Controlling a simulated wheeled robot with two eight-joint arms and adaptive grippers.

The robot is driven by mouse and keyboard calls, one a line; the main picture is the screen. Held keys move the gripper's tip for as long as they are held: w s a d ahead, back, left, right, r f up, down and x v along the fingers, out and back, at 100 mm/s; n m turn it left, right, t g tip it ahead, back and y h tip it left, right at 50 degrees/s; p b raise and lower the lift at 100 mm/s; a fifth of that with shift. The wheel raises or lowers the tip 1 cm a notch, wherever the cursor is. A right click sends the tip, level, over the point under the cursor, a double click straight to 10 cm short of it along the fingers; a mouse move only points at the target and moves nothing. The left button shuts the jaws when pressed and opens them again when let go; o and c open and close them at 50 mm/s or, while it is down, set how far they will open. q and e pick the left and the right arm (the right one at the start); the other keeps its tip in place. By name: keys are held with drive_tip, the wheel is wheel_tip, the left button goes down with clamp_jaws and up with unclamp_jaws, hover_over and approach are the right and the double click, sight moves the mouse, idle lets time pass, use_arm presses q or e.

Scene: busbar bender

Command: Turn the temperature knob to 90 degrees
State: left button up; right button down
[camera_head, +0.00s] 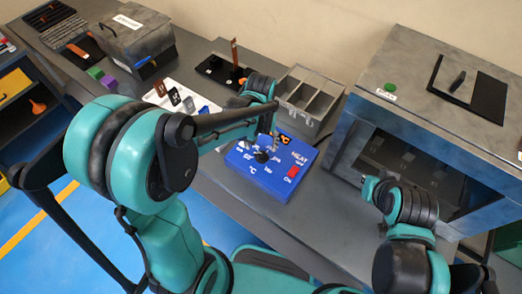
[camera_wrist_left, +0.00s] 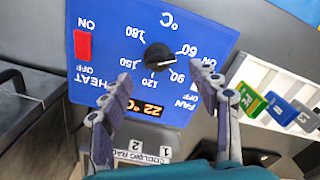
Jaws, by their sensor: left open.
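The blue control panel (camera_head: 262,178) lies on the bench in the head view, partly covered by my left arm. In the left wrist view, the panel (camera_wrist_left: 205,32) shows upside down. The black round temperature knob (camera_wrist_left: 158,58) sits among marks from 60 to 180; I cannot clearly tell where it points. The display (camera_wrist_left: 145,107) reads 22 °C. My left gripper (camera_wrist_left: 165,77) is open and empty, its fingertips apart on either side of the knob's near side. It also shows above the panel in the head view (camera_head: 268,140). My right gripper does not show clearly; only its arm does.
A red ON/OFF switch (camera_wrist_left: 83,45) is on the panel beside the knob. A grey oven-like box (camera_head: 440,130) stands at the right. A grey divided bin (camera_head: 308,97) is behind the panel. A white tray (camera_wrist_left: 262,82) with coloured blocks lies beside the panel.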

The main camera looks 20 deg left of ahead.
sight(261, 153)
use_arm(q)
wheel_tip(261, 153, down, 5)
drive_tip(key=shift+r+b, duration=0.1)
drive_tip(key=shift+b, duration=0.45)
drive_tip(key=c, duration=1.2)
